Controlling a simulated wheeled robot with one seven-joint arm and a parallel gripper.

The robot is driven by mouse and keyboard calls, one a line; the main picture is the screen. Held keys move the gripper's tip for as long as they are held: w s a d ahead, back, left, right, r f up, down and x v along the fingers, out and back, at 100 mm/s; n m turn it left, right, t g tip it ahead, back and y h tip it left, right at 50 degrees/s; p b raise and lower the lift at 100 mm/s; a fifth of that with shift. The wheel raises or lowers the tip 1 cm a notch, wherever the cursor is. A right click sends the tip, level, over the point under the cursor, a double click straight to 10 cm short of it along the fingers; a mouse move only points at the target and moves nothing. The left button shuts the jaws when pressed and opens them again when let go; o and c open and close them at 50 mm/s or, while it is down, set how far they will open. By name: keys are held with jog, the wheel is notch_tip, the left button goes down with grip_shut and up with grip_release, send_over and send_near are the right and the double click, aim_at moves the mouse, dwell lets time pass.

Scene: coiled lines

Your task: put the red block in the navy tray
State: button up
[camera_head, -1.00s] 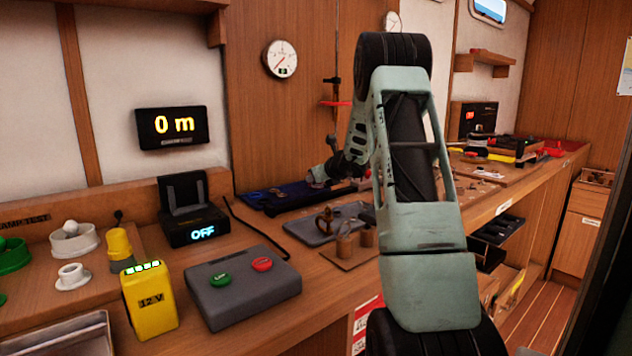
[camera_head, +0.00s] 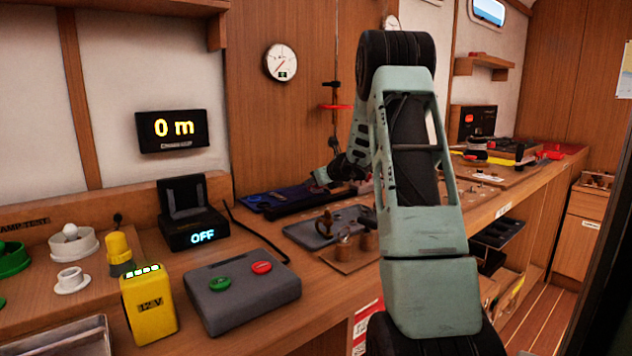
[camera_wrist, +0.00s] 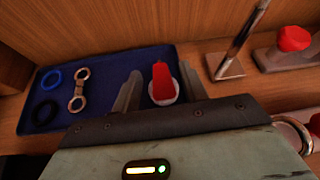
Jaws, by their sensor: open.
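The navy tray (camera_wrist: 105,62) lies flat against the wooden back wall in the wrist view. It also shows in the head view (camera_head: 262,203), left of my arm's end. The red block (camera_wrist: 162,84), a tapered red piece with a pale rounded rim at its near end, is over the right part of the tray, between my fingers. It looks to be lying in the tray, but its underside is hidden. My gripper (camera_wrist: 159,72) is open, with one finger on each side of the block. In the head view my forearm and wrist hide the block.
In the tray's left part lie a blue ring (camera_wrist: 51,79), a black ring (camera_wrist: 43,113) and a metal shackle-like piece (camera_wrist: 78,90). Right of the tray stand a slanted metal rod on a base (camera_wrist: 228,68) and a red knob (camera_wrist: 293,38). A grey tray (camera_head: 318,232) lies nearer.

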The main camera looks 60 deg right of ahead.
jog(key=v, duration=1)
jog(key=shift+s+a+r, duration=0.15)
jog(key=shift+s, duration=0.15)
